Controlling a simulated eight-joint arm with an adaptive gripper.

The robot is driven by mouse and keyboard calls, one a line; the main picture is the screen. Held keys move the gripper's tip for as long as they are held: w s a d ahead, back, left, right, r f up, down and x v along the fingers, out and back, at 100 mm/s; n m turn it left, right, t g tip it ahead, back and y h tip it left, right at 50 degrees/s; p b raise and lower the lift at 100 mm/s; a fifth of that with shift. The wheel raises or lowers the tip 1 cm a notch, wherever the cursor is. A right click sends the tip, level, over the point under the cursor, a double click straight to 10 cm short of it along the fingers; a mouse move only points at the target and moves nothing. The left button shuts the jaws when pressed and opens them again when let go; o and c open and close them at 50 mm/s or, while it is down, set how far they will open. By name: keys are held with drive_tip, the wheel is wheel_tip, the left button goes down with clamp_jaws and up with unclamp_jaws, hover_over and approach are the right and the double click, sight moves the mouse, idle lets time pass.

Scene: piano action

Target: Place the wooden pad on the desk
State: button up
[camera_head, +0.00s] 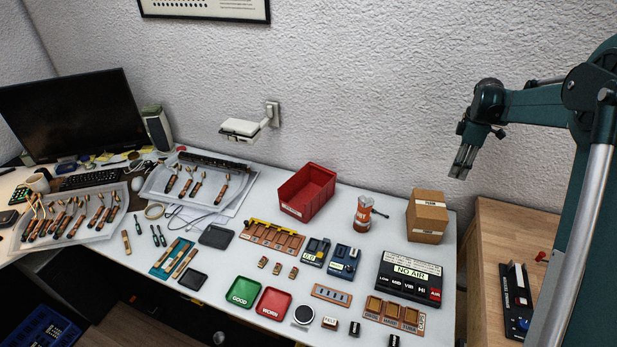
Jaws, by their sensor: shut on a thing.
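My gripper (462,163) hangs high at the right, in front of the wall and above the cardboard box. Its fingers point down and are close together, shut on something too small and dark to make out. The white desk (345,262) spreads below and to the left, well apart from the gripper. Several small wooden blocks lie on it near the middle, one of them a wooden block (277,267). I cannot tell which piece is the wooden pad.
A red bin (307,191), an orange-labelled can (363,213) and a cardboard box (427,215) stand along the back. A wooden cabinet (502,235) stands at the right.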

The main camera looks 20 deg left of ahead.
drive_tip(key=s+a+b, duration=0.1)
drive_tip(key=s+a, duration=0.2)
drive_tip(key=a, duration=0.8)
drive_tip(key=s+a, duration=0.3)
drive_tip(key=a, duration=0.8)
drive_tip(key=n+b, duration=0.1)
drive_tip(key=b, duration=0.2)
hover_over(248, 259)
wheel_tip(248, 259, down, 16)
drive_tip(key=shift+s+f, duration=0.1)
drive_tip(key=shift+f, duration=0.4)
drive_tip(key=shift+f+b, duration=0.3)
drive_tip(key=shift+f, duration=2.8)
drive_tip(key=shift+f, duration=0.1)
